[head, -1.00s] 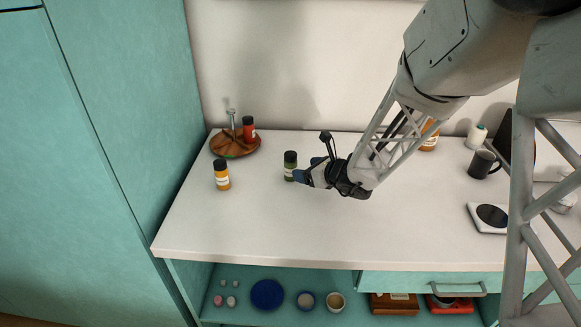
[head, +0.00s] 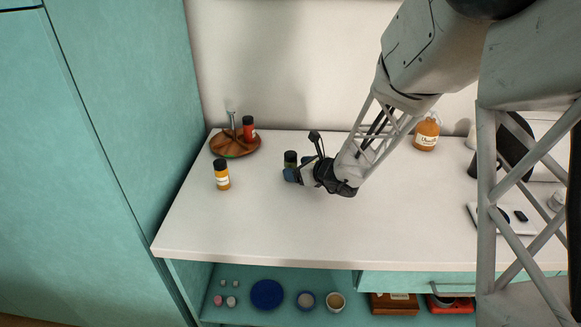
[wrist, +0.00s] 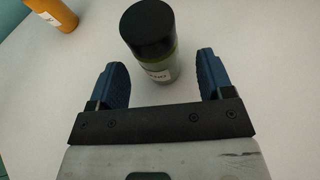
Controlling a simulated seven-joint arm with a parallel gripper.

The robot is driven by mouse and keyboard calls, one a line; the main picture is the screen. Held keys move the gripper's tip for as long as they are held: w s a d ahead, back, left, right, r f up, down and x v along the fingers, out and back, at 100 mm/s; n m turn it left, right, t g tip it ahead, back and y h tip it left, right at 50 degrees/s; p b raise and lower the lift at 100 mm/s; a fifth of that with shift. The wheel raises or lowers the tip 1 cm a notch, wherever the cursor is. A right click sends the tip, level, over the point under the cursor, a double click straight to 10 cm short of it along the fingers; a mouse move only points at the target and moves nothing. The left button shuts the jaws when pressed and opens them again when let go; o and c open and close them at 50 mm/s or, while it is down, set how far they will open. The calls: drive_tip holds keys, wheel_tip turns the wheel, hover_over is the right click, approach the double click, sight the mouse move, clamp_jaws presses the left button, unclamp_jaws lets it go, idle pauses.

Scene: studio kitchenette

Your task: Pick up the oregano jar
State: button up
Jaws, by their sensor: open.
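The oregano jar, with a black lid and green contents, stands upright on the counter in the head view (head: 290,158), partly hidden by my gripper (head: 292,174). In the wrist view the jar (wrist: 158,62) stands just ahead of and partly between the two blue fingers of my gripper (wrist: 162,80). The fingers are open, one on each side, with a gap to the jar on both sides. A white label shows on the jar, but I cannot read it clearly.
A yellow-orange jar with a black lid (head: 221,175) stands to the left. An orange bottle (head: 426,134) stands at the back right. The front of the counter (head: 270,225) is clear.

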sight(295, 158)
drive_tip(key=shift+x, duration=1.7)
drive_tip(key=c, duration=1.1)
drive_tip(key=shift+o, duration=0.2)
drive_tip(key=shift+r, duration=0.15)
drive_tip(key=shift+r, duration=1.7)
drive_tip(key=s+d, duration=0.1)
drive_tip(key=s, duration=0.4)
drive_tip(key=s+d, duration=0.2)
drive_tip(key=s, duration=0.3)
drive_tip(key=s+d+r, duration=0.1)
drive_tip(key=s, duration=0.4)
drive_tip(key=shift+s+d+r, duration=0.15)
drive_tip(key=shift+s+d, duration=0.05)
drive_tip(key=shift+d, duration=0.15)
